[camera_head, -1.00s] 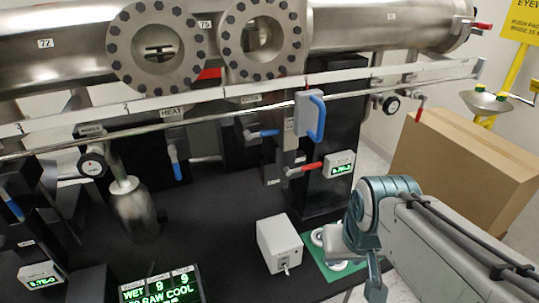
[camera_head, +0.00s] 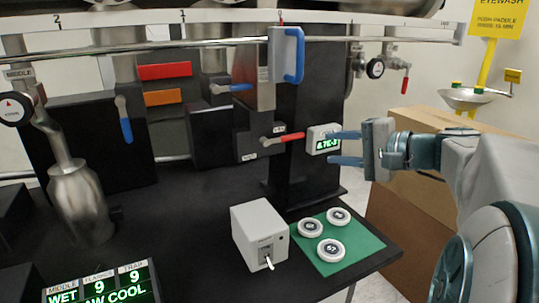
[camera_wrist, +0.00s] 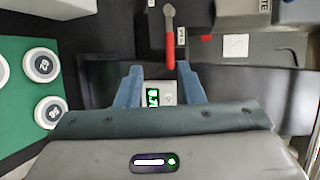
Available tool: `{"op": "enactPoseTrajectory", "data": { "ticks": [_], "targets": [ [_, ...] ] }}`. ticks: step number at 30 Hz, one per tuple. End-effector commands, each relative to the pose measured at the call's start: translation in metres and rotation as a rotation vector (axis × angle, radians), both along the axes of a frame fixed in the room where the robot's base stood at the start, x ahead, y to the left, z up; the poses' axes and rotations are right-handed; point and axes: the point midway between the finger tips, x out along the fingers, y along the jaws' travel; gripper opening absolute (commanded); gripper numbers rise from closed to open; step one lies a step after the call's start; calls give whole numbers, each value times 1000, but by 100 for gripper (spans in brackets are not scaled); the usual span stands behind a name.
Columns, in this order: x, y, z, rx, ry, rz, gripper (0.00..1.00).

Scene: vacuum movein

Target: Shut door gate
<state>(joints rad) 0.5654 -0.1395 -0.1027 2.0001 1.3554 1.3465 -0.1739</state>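I cannot read for sure which part is labelled the door gate. A grey block with a blue D-shaped handle (camera_head: 292,55) sits on the rail above a black column. Below it a red lever (camera_head: 291,137) sticks out to the right, and it also shows in the wrist view (camera_wrist: 169,50). A small green-lit readout (camera_head: 323,140) is just right of the red lever. My gripper (camera_head: 345,147) is open and empty, its fingers pointing left towards the readout. In the wrist view the readout (camera_wrist: 160,96) lies between my fingertips, with the red lever beyond them.
A white switch box (camera_head: 259,233) and a green mat (camera_head: 362,262) with several round white tokens are on the black bench. A cardboard box (camera_head: 400,205) stands behind my arm. A yellow eyewash stand (camera_head: 490,75) is at the right.

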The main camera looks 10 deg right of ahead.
Motion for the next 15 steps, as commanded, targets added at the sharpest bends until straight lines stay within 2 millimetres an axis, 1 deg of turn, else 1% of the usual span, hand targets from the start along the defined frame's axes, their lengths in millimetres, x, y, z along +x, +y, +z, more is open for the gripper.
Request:
{"op": "enactPoseTrajectory", "data": {
  "ticks": [1, 3, 6, 8, 11, 15],
  "targets": [
    [3, -8, -2, 21, -20, -15, 35],
    [5, -13, 2, 40, -41, -26, 35],
    [10, -13, 5, 51, -54, -31, 35],
    [15, -9, 5, 51, -54, -31, 35],
    [26, 2, 2, 52, -52, -29, 35],
    [49, 22, -4, 51, -51, -27, 35]
  ]
}}
